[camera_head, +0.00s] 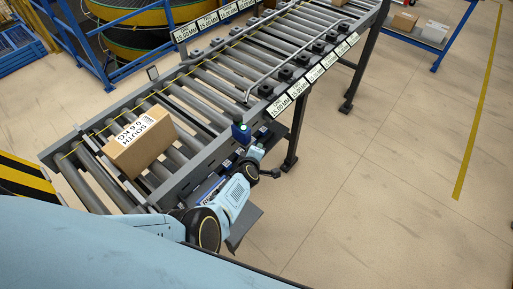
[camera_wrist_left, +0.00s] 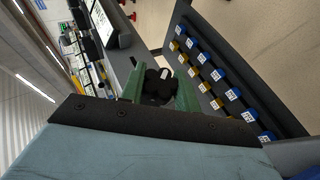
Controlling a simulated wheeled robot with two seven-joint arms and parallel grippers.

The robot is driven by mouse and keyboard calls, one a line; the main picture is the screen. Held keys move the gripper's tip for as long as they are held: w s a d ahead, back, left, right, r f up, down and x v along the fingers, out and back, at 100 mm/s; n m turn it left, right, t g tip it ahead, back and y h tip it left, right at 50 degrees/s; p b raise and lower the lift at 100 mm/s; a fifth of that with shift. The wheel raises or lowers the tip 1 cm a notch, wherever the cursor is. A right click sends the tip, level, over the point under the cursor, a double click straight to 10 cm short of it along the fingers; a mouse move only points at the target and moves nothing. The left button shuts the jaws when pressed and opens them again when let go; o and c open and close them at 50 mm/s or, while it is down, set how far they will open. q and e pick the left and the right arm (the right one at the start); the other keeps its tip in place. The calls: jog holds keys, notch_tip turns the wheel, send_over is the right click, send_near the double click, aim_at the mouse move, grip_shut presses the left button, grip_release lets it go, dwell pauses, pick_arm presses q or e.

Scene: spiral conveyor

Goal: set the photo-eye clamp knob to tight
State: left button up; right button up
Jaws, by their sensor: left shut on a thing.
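The clamp knob (camera_wrist_left: 153,88) is black and lobed, with a pale mark on its face, and shows in the left wrist view. My left gripper (camera_wrist_left: 160,92) has its green fingers on either side of the knob and is shut on it. In the head view my left arm reaches along the near side of the conveyor, and its hand (camera_head: 257,152) is beside a blue block with a green top (camera_head: 241,132). The knob and fingertips cannot be made out in the head view. My right gripper is in neither view.
A cardboard box (camera_head: 141,142) lies on the roller conveyor (camera_head: 208,149) close to my arm. Label plates (camera_head: 279,106) line the conveyor's side. The left wrist view shows a dark panel (camera_wrist_left: 262,104) with blue and yellow parts. Open floor (camera_head: 390,180) lies to the right.

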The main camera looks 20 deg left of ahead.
pick_arm(q)
jog(key=shift+p, duration=0.35)
dwell(0.3)
jog(key=o, duration=1)
jog(key=shift+c, duration=0.2)
jog(key=p+v, duration=0.3)
jog(key=v, duration=0.4)
jog(key=shift+r+p, duration=0.25)
jog(key=shift+p, duration=0.05)
